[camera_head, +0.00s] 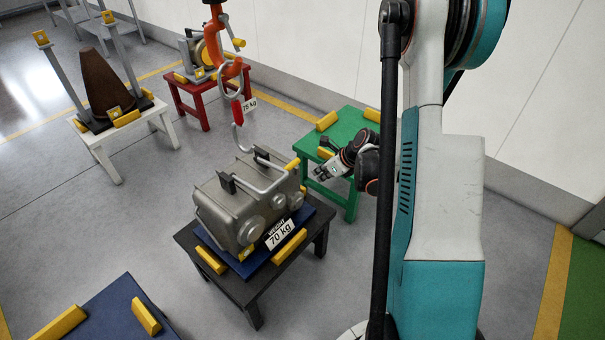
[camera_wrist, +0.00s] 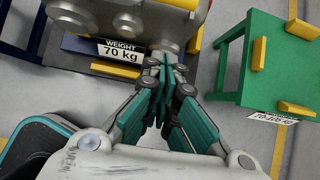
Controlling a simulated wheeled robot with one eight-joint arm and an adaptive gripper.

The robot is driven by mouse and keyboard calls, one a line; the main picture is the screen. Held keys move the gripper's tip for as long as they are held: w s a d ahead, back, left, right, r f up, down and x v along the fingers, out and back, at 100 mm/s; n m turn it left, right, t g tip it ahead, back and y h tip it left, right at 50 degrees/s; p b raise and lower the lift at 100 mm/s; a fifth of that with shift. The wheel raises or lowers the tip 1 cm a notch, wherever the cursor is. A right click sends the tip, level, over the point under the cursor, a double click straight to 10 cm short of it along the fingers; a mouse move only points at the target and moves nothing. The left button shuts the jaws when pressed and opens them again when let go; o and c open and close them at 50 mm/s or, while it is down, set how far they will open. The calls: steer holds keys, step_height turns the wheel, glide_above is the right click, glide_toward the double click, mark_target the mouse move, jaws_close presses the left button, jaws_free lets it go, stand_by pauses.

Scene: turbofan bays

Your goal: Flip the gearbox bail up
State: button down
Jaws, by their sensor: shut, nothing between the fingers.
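The gearbox (camera_head: 235,205) is a grey metal case with round bosses on its front, on a dark table (camera_head: 250,290) with a blue top pad. Its bail (camera_head: 262,190) is a light grey bar, folded down across the top towards the front right, between two dark brackets. In the wrist view the gearbox front (camera_wrist: 140,20) shows at the top, above the 70 kg label (camera_wrist: 120,50); the bail cannot be made out there. My gripper (camera_head: 322,172) is right of the gearbox, apart from the bail. In the wrist view my gripper (camera_wrist: 165,62) has its fingers together, empty.
A hoist hook (camera_head: 238,135) on an orange and red hanger with a 75 kg tag hangs just above the gearbox. A green table (camera_head: 345,150) stands behind my gripper. A blue table (camera_head: 105,315), a red table (camera_head: 210,95) and a white table (camera_head: 130,135) stand around.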

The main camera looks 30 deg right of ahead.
steer(key=shift+f, duration=0.2)
steer(key=b+x, duration=0.4)
steer(key=x, duration=0.6)
steer(key=shift+w+a+r+b, duration=0.15)
steer(key=shift+w+r, duration=0.2)
steer(key=shift+r, duration=0.25)
steer(key=shift+w+a+r+b, duration=0.15)
steer(key=shift+w+r, duration=0.15)
steer(key=shift+r, duration=0.25)
steer(key=shift+w+r+b, duration=0.15)
steer(key=shift+w+r, duration=0.2)
steer(key=shift+r, duration=0.25)
steer(key=shift+r, duration=0.15)
